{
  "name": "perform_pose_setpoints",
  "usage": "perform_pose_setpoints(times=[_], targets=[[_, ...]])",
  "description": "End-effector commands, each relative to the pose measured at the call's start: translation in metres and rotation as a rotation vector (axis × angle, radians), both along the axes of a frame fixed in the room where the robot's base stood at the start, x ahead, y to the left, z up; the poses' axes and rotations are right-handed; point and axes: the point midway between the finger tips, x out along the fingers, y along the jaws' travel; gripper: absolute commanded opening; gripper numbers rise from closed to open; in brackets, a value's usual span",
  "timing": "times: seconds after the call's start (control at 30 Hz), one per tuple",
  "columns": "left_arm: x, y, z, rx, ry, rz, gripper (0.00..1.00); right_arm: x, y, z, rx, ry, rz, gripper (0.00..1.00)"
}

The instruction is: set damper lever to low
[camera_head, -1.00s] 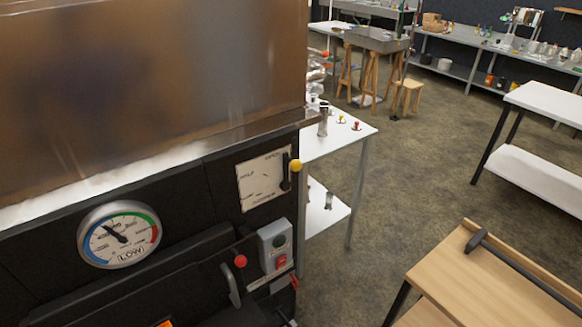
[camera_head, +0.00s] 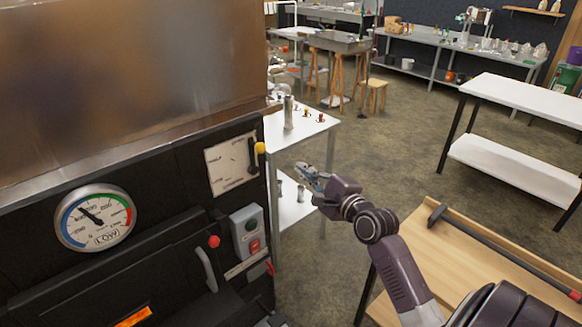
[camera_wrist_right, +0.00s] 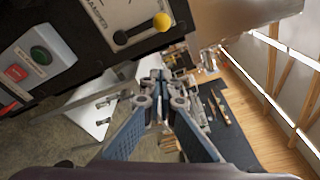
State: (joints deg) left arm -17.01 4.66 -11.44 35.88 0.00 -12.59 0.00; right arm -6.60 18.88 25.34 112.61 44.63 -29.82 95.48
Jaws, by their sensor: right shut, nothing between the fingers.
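The damper lever (camera_head: 253,157) is a dark bar with a yellow ball knob (camera_head: 260,148) on a pale marked plate (camera_head: 231,164) at the right end of the black evaporator front. In the head view the lever stands near upright at the plate's right side. In the right wrist view the yellow knob (camera_wrist_right: 162,20) and the damper plate (camera_wrist_right: 125,14) show at the top. My right gripper (camera_head: 299,169) is shut and empty, to the right of the lever and a little below it, apart from it. My left gripper is not in view.
Below the plate are a grey switch box (camera_head: 246,232) and a door handle with a red knob (camera_head: 213,241). A round gauge (camera_head: 95,217) is at left. A white table (camera_head: 318,127) stands behind my gripper. A wooden bench (camera_head: 439,248) is at right.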

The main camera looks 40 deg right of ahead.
Motion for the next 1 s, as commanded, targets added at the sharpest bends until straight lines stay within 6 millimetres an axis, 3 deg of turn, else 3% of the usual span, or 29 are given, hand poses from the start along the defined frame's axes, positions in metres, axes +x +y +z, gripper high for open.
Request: perform_pose_setpoints(times=[0.43, 0.63, 1.0], targets=[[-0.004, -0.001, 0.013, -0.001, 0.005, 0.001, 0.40, 0.088, -0.008, -0.005, -0.005, 0.001, -0.001, 0.00], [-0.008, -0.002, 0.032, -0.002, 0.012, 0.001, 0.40, 0.095, 0.020, 0.009, -0.002, 0.001, 0.001, 0.00], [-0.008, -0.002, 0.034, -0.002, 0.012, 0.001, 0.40, 0.098, 0.027, 0.009, -0.005, 0.002, 0.000, 0.00]])
